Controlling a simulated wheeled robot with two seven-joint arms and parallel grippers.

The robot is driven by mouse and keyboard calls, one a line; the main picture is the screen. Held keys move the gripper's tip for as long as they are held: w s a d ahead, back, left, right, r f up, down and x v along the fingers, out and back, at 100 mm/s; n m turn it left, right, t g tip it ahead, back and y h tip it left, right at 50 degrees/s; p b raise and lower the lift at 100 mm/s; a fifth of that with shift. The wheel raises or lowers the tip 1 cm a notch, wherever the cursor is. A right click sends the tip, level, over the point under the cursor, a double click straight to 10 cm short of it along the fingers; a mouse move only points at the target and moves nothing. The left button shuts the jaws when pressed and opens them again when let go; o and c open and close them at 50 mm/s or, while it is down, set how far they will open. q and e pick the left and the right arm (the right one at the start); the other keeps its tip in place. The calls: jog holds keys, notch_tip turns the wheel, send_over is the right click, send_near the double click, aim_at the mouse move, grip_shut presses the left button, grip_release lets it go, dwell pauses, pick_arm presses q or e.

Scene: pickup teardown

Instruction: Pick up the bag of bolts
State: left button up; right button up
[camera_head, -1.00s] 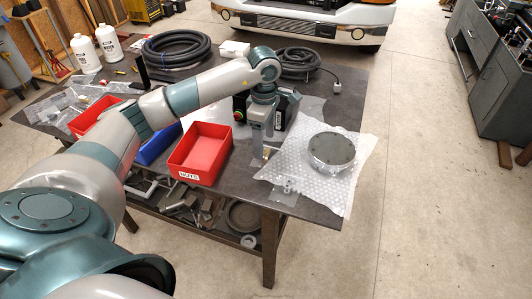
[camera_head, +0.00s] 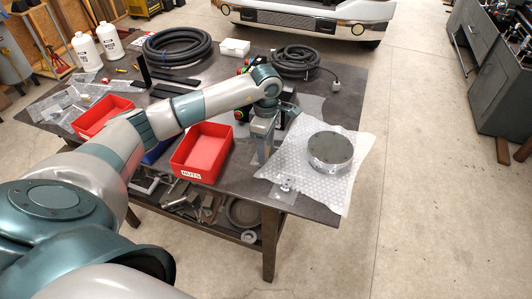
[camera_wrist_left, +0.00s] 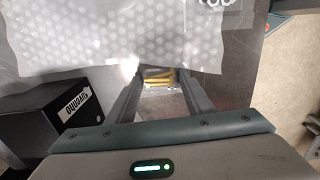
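A small clear bag with brass-coloured, bolt-like pieces (camera_wrist_left: 160,77) lies on the dark table between the fingertips of my left gripper (camera_wrist_left: 160,80) in the left wrist view. The fingers stand apart on either side of it. In the head view my left gripper (camera_head: 264,157) points down at the left edge of the bubble wrap and hides this bag. A second clear bag with silver pieces (camera_head: 286,186) lies at the table's front edge. It also shows at the top of the left wrist view (camera_wrist_left: 214,5). My right gripper is not in view.
Bubble wrap (camera_head: 345,190) with a round metal disc (camera_head: 330,149) lies right of the gripper. A red bin labelled NUTS (camera_head: 190,176) stands to the left. A black box (camera_wrist_left: 50,117) is close by in the left wrist view. The table's front edge is near.

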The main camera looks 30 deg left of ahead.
pick_arm(q)
jog(key=c, duration=0.6)
jog(key=shift+o, duration=0.2)
jog(key=shift+r, duration=0.15)
jog(key=shift+r+b, duration=0.55)
jog(key=shift+b, duration=0.05)
notch_tip(320, 180, up, 2)
jog(key=shift+r+b, duration=0.15)
jog(key=shift+b, duration=0.6)
jog(key=s+d+r+b, duration=0.3)
jog(key=s+d+r, duration=0.4)
jog(key=d, duration=0.2)
jog(key=shift+s+r+b, duration=0.15)
jog(key=shift+b, duration=0.25)
